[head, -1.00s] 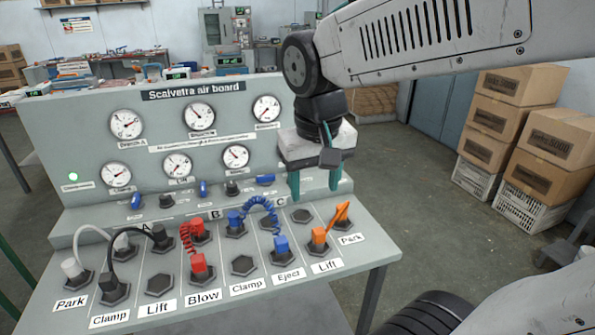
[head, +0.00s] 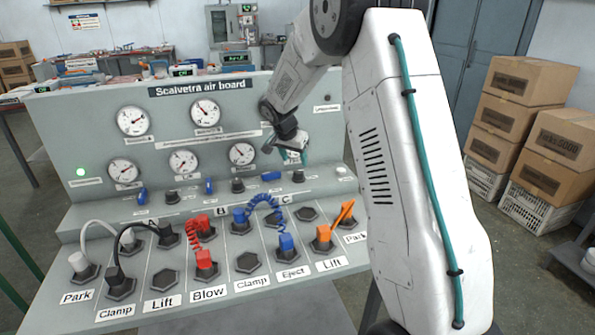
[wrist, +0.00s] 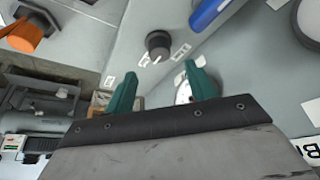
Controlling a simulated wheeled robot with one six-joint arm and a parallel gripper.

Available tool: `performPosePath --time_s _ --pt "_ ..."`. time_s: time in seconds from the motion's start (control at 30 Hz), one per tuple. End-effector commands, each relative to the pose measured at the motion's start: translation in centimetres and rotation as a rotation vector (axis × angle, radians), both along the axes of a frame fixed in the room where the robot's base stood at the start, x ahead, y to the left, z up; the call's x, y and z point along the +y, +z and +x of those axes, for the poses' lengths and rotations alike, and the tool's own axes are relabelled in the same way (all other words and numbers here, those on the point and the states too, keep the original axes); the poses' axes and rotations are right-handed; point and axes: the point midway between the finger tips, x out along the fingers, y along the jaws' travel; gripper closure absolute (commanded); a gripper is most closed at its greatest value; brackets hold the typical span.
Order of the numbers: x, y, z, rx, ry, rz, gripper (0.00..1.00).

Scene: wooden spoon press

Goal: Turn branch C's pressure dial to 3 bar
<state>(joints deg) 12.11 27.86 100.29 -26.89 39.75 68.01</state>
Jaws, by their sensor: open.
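The Scalvetta air board (head: 200,93) carries dark dial knobs and blue levers on its ledge. Branch C's pressure dial (head: 298,176) is a black knob above the C label, right of a blue lever (head: 271,176) lying sideways. The wrist view shows a black knob (wrist: 158,45) with a white mark, beyond and between my fingertips, and part of a blue lever (wrist: 208,14). My gripper (head: 296,158) is open and empty, just above the dial, apart from it. My arm hides the upper right gauge, so its reading cannot be seen.
Several hoses and plugs stand on the sloping front panel, with an orange plug (head: 323,238) at its right, also in the wrist view (wrist: 25,35). A white button (head: 340,171) sits right of the dial. Cardboard boxes (head: 520,110) stand at right.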

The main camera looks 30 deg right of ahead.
Motion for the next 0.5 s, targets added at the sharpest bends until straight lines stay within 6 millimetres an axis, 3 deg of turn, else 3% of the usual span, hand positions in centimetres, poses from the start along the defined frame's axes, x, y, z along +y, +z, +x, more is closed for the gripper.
performPosePath --time_s 0.3,0.5 --pt "-1.6 -4.7 0.8 0.003 0.000 0.001 0.45" --pt "-2.2 -6.3 1.2 0.002 0.000 0.001 0.45"
